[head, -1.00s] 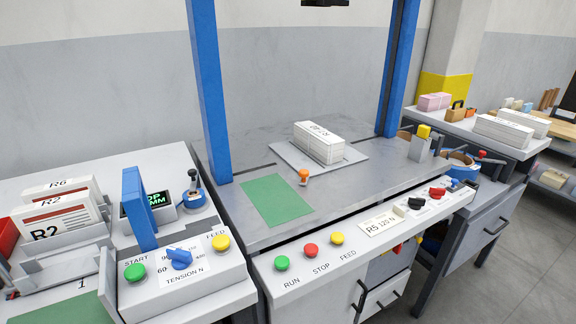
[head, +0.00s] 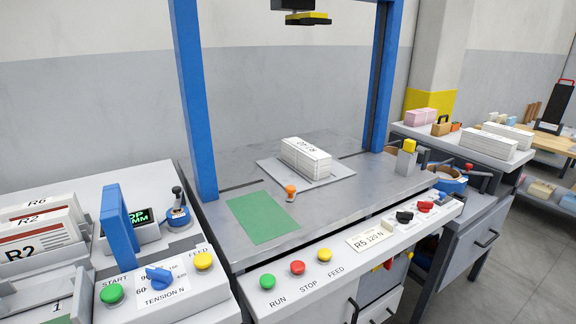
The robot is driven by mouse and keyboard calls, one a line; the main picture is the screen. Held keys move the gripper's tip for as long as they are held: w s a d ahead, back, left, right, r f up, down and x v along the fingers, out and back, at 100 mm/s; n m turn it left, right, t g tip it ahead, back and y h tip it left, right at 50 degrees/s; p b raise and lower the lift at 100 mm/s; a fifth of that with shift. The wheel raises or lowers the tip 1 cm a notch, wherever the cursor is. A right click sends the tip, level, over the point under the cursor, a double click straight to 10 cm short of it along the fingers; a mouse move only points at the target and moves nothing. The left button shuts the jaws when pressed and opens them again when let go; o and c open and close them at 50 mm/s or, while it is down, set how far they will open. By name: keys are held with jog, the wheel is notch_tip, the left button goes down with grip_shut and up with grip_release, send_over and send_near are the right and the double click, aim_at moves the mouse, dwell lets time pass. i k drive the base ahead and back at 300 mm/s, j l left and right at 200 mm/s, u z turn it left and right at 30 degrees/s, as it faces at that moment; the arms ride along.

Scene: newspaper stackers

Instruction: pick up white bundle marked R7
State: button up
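A white strapped bundle (head: 306,160) lies on a light grey plate (head: 263,169) between the blue posts of the middle station. It has dark lettering on top that is turned and too small to read surely, so I cannot confirm R7. It rests flat, with nothing touching it from above. More white bundles (head: 487,143) lie on the bench at the right, with no readable marks. My gripper is not in view.
A black and yellow press head (head: 305,18) hangs above the bundle between two blue posts (head: 194,100). An orange knob (head: 291,190) and green mat (head: 262,217) are in front. A button panel (head: 345,255) lines the front edge. Marked stacks (head: 45,245) stand left.

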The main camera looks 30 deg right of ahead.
aim_at(316, 164)
jog(key=i+l+u, duration=0.3)
jog(key=i+l, duration=0.2)
jog(key=i+l+u, duration=0.25)
jog(key=i+l, duration=0.15)
jog(key=l, duration=0.25)
jog(key=i+l, duration=0.15)
jog(key=i, duration=0.3)
